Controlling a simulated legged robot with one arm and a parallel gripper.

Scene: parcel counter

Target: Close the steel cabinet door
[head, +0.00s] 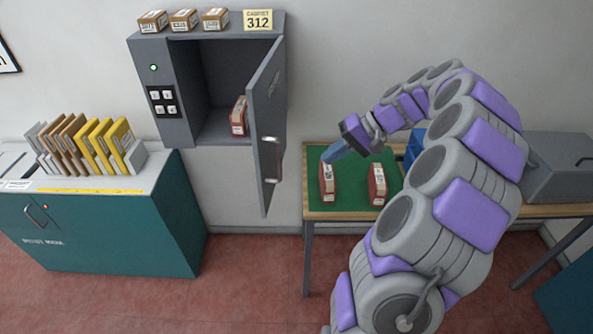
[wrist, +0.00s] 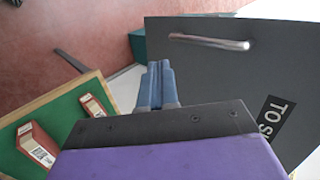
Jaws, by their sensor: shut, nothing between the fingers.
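The steel cabinet (head: 176,95) hangs on the wall in the head view, with the number 312 on a yellow label. Its grey door (head: 267,110) is swung open toward me, hinged on the right side of the opening. The door has a metal handle (head: 271,181). In the wrist view the door (wrist: 245,75) fills the right side, with its bar handle (wrist: 210,41) near the top. My gripper (head: 328,157) is shut and empty, to the right of the door and above the green mat. In the wrist view its blue fingers (wrist: 157,85) are together, left of the door.
A red box (head: 239,116) stands inside the cabinet. Two red boxes (head: 327,182) (head: 377,184) stand on the green-topped table (head: 345,206). A teal counter (head: 110,230) with upright folders (head: 95,143) is at left. Several small parcels (head: 184,19) sit atop the cabinet.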

